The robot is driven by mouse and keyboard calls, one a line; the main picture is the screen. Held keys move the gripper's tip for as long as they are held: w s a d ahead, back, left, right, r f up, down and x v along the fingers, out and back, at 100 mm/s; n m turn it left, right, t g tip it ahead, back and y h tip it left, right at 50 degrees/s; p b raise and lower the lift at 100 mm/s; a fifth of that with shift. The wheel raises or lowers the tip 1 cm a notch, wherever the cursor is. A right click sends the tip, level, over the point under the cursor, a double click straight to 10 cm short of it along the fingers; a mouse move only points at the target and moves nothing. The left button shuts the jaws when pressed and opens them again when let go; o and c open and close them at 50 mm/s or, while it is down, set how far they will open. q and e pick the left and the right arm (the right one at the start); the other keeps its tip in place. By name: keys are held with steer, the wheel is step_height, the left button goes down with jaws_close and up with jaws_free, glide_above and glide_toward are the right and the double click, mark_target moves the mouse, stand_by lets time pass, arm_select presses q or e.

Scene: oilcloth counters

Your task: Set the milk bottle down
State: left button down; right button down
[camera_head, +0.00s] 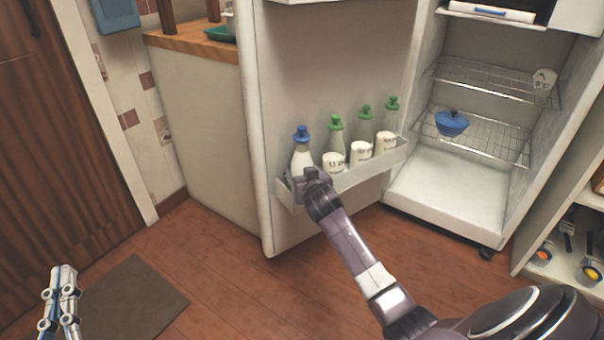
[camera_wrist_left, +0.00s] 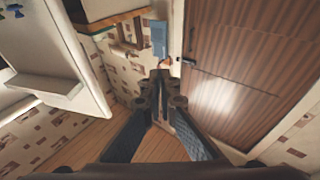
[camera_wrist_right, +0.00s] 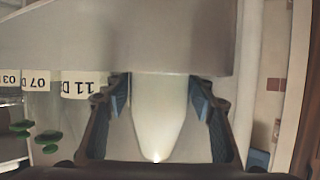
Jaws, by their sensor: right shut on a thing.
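The milk bottle (camera_head: 301,159), white with a blue cap, is upright at the left end of the fridge door shelf (camera_head: 350,179). My right gripper (camera_head: 303,179) is shut on it from the front. In the right wrist view the bottle (camera_wrist_right: 158,115) stands between the two fingers, with its lower part hidden behind the shelf's front wall (camera_wrist_right: 110,38). I cannot tell whether its base touches the shelf floor. My left gripper (camera_head: 63,280) is far off at the lower left, empty, its fingers together in the left wrist view (camera_wrist_left: 161,92).
Several green-capped bottles (camera_head: 336,135) stand to the right on the same shelf, with white labels (camera_head: 361,151) in front. The fridge interior (camera_head: 445,195) holds a blue lidded pot (camera_head: 452,123) on a wire rack. A grey mat (camera_head: 130,300) lies on the open floor.

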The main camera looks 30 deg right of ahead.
steer(key=c, duration=1.3)
jaws_free()
steer(key=shift+f, duration=0.1)
arm_select(q)
steer(key=shift+r, duration=0.1)
arm_select(e)
steer(key=o, duration=0.4)
steer(key=shift+s+r, duration=0.1)
steer(key=shift+r, duration=0.1)
